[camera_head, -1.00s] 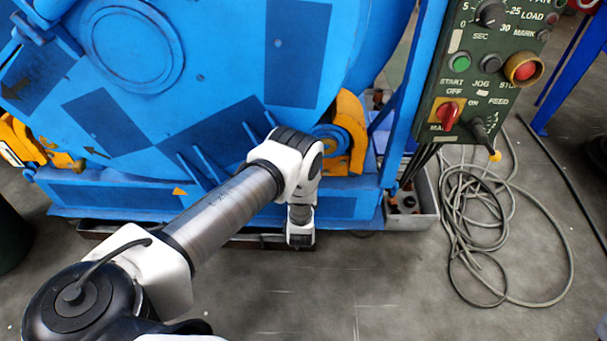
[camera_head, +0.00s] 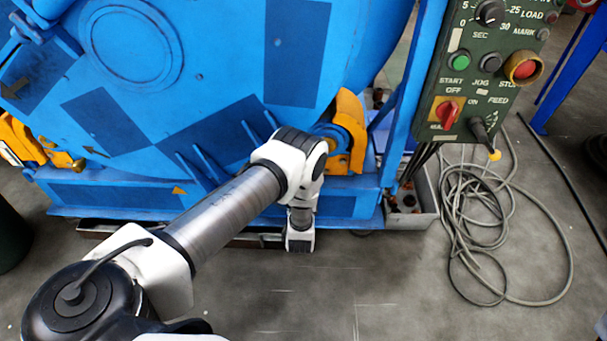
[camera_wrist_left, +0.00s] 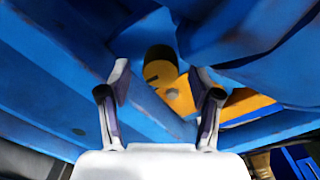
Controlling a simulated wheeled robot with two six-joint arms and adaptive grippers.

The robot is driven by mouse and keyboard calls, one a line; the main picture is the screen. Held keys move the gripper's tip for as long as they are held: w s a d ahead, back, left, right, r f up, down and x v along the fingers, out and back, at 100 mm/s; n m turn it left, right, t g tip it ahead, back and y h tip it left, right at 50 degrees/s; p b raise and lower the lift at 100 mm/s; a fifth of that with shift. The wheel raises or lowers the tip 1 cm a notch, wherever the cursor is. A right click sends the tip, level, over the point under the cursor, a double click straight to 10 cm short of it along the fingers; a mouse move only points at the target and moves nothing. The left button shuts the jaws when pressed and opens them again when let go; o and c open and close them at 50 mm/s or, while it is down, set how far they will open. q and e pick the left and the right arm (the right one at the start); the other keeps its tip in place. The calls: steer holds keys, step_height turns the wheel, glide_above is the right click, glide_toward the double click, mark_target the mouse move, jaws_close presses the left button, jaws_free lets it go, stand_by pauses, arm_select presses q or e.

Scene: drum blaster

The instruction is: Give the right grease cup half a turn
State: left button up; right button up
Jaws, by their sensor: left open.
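In the left wrist view, a short yellow-brass cylinder (camera_wrist_left: 160,66), which looks like the grease cup, sits under the blue machine. Its near end is dark in part. My left gripper (camera_wrist_left: 160,82) is open, one finger to each side of the cylinder in the picture. I cannot tell how far the fingertips are from it, and no contact shows. My right gripper is not in view.
A yellow bracket (camera_head: 350,125) stands beside the wrist; yellow metal (camera_wrist_left: 245,105) also shows in the wrist view. The floor in front is clear.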

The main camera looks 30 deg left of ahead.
arm_select(q)
steer(key=v, duration=1)
